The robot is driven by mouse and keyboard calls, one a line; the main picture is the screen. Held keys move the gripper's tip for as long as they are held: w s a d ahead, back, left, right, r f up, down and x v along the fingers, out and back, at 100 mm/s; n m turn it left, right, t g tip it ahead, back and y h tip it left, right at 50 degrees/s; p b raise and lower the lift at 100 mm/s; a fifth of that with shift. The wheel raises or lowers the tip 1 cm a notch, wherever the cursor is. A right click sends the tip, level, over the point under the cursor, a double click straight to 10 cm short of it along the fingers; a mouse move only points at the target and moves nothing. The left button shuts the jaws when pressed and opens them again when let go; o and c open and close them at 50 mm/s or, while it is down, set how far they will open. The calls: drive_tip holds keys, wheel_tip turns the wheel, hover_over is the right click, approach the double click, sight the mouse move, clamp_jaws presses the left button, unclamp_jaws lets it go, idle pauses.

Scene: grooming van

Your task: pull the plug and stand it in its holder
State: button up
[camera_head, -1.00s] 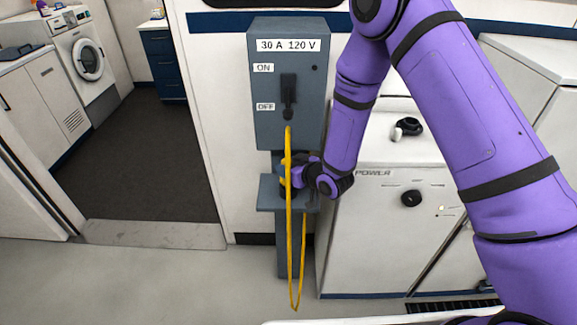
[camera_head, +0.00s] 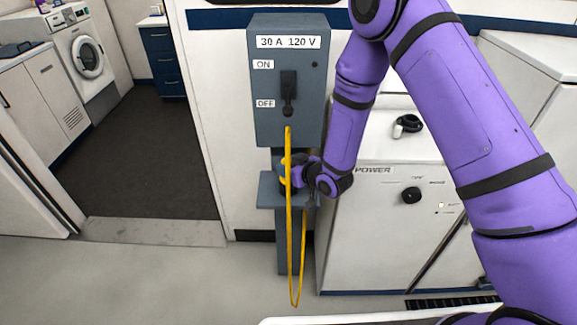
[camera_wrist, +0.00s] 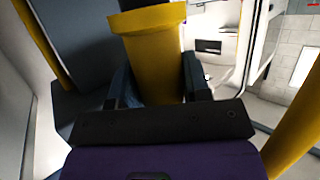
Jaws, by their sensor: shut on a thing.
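My gripper (camera_head: 296,174) is shut on the yellow plug (camera_head: 284,168), just below the grey outlet box (camera_head: 264,128) and above its small shelf (camera_head: 268,199). In the wrist view the plug (camera_wrist: 152,50) stands between my two dark fingers, with a wider yellow collar and a dark part above it. A yellow cable (camera_head: 290,235) hangs in a long loop in front of the post. The box's black lever (camera_head: 288,90) points down towards OFF. The holder cannot be made out clearly, and I cannot tell whether the plug touches the shelf.
A white cabinet marked POWER (camera_head: 350,235) stands close to the right of the post, with a black knob (camera_head: 411,195). The cable also passes the right edge of the wrist view (camera_wrist: 298,135). Floor (camera_head: 150,270) is free at the front left.

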drive_tip(key=shift+f, duration=0.55)
idle(0.5)
drive_tip(key=o, duration=1.1)
drive_tip(key=shift+o, duration=0.2)
drive_tip(key=v, duration=1.1)
